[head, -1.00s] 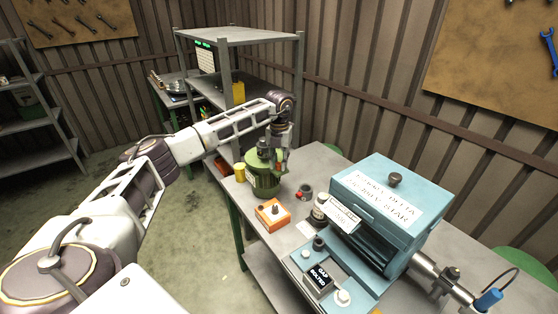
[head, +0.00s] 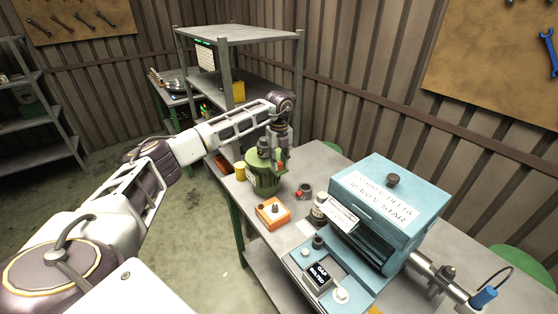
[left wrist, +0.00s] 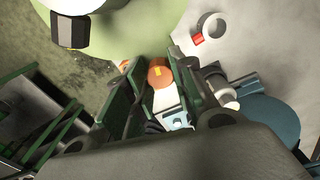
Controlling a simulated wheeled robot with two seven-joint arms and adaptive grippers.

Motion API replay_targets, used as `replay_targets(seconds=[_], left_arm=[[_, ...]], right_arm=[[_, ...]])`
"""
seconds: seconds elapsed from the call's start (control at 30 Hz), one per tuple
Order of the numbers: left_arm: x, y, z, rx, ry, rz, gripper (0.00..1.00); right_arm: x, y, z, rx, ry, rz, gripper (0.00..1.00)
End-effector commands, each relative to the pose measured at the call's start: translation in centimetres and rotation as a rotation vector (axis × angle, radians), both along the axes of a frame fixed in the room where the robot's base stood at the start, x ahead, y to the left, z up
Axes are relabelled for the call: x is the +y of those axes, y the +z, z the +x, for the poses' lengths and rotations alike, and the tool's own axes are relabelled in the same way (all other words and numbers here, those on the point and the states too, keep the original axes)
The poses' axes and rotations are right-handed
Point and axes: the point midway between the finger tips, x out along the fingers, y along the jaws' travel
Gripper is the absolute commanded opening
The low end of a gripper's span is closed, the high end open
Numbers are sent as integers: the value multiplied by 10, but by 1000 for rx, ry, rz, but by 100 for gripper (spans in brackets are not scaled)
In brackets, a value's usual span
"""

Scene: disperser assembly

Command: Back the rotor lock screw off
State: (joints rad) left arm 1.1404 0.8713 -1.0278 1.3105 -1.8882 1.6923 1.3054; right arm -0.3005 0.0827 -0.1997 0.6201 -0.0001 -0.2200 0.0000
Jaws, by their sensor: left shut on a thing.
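The green disperser body (head: 265,179) stands upright on the bench, with a dark grey fitting on top. An orange round screw head (head: 281,166) shows at its right side, beside my left gripper (head: 282,157). In the left wrist view the orange screw head (left wrist: 159,75), with a small yellow mark, sits between the two green fingers of my left gripper (left wrist: 155,82). The gripper is shut on it. The fingers hide part of the head, and the thread is not visible. My right gripper is in neither view.
A small yellow cup (head: 240,172) stands left of the green body. An orange block (head: 272,213) with a dark peg, a grey ring (head: 305,190) with a red part, and a large blue machine (head: 390,205) stand to the right and in front.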

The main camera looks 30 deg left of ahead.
Motion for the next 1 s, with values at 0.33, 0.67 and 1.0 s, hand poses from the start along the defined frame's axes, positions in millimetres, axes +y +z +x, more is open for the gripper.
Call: replay_targets(seconds=[0.33,0.67,1.0], left_arm=[[1,2,1,-5,46,0,1],[1,2,1,-6,45,0,34],[0,1,0,-2,44,0,47]], right_arm=[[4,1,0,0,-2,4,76],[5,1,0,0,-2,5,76],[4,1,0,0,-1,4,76]])
